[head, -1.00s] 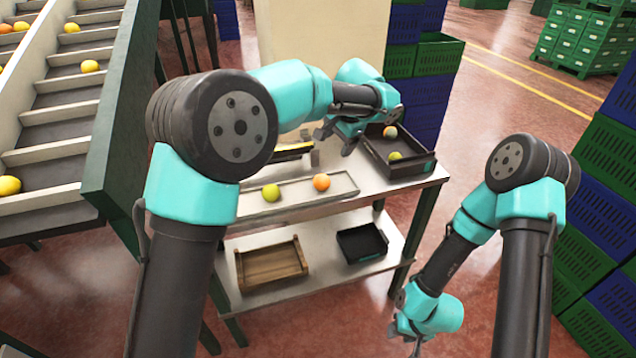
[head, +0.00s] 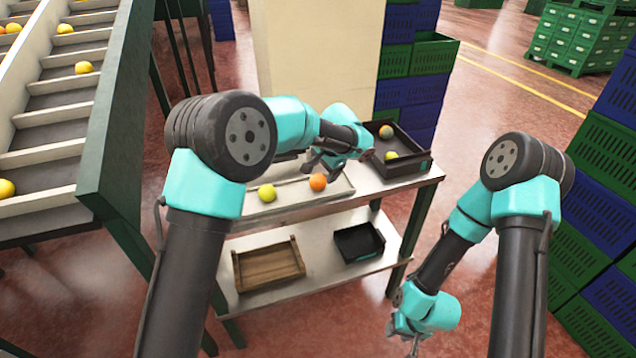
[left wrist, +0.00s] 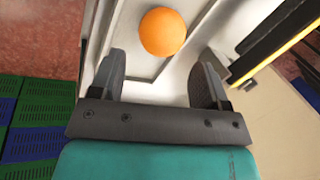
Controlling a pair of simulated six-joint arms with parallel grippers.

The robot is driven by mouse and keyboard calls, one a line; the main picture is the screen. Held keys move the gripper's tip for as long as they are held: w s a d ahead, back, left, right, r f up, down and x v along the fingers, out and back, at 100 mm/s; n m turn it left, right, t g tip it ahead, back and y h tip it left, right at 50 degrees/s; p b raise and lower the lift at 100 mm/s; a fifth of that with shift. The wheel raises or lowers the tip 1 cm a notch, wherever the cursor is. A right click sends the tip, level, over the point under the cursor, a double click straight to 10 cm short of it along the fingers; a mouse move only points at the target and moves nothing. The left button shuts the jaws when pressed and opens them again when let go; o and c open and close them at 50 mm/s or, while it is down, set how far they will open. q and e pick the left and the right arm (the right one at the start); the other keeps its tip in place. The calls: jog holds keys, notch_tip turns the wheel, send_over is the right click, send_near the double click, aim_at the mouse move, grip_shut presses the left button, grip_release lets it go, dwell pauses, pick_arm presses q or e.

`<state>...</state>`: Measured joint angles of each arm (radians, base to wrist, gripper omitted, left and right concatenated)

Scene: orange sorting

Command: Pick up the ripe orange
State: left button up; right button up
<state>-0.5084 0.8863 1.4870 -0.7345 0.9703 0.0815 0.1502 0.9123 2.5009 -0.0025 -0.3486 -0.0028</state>
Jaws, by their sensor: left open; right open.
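The ripe orange (head: 317,182) lies on the shallow tray (head: 290,199) on the table's upper shelf. A yellow-green fruit (head: 267,193) lies to its left on the same tray. My left gripper (head: 318,165) is open just above and behind the ripe orange. In the left wrist view, the orange (left wrist: 163,32) shows beyond the two open fingers of my left gripper (left wrist: 165,75), near the middle of the gap and not between them. My right gripper (head: 408,335) is low at the right, away from the table, open and empty.
A wooden crate (head: 268,266) and a small black bin (head: 358,242) stand on the lower shelf. A sloping conveyor (head: 45,160) is at the left.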

aim_at(320, 177)
pick_arm(q)
jog(key=shift+f, duration=0.15)
jog(key=shift+a+x, duration=0.15)
jog(key=shift+x, duration=1.15)
jog(key=shift+a+x, duration=0.1)
jog(key=shift+x, duration=1.2)
jog(key=shift+s, duration=0.1)
jog(key=c, duration=0.7)
